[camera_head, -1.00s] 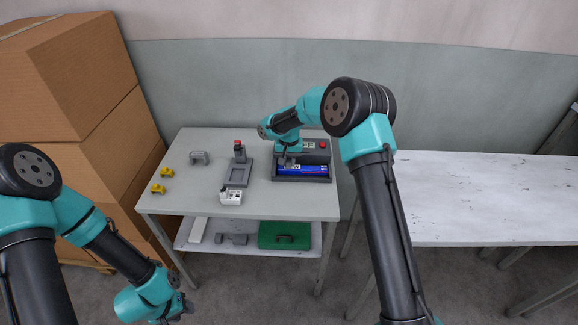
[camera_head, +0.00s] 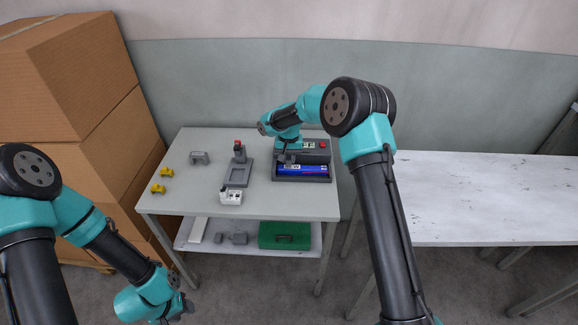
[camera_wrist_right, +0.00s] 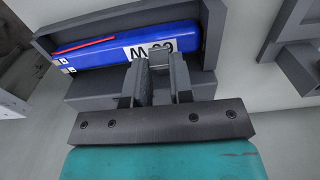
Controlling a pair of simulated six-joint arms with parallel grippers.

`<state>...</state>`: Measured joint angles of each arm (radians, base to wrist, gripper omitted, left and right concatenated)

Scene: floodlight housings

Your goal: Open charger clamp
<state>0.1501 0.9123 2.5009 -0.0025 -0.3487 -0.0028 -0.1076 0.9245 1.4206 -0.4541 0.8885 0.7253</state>
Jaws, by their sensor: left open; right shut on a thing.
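The charger (camera_head: 316,157) is a dark grey unit at the right of the grey table, with a red button on it. A blue battery (camera_head: 309,169) with a red stripe lies in its tray; the right wrist view shows it with a white "M-09" label (camera_wrist_right: 150,49). My right gripper (camera_head: 283,157) is at the left end of the charger. In the right wrist view its fingers (camera_wrist_right: 160,75) are shut on a small grey piece, which I take to be the charger clamp (camera_wrist_right: 159,58), beside the label. My left gripper (camera_head: 182,308) is low at the left, away from the table.
On the table are a grey stand with a red top (camera_head: 239,172), a white block (camera_head: 230,197), a grey bracket (camera_head: 200,158) and two yellow pieces (camera_head: 159,188). A green case (camera_head: 285,236) sits on the lower shelf. Cardboard boxes (camera_head: 75,95) stand left.

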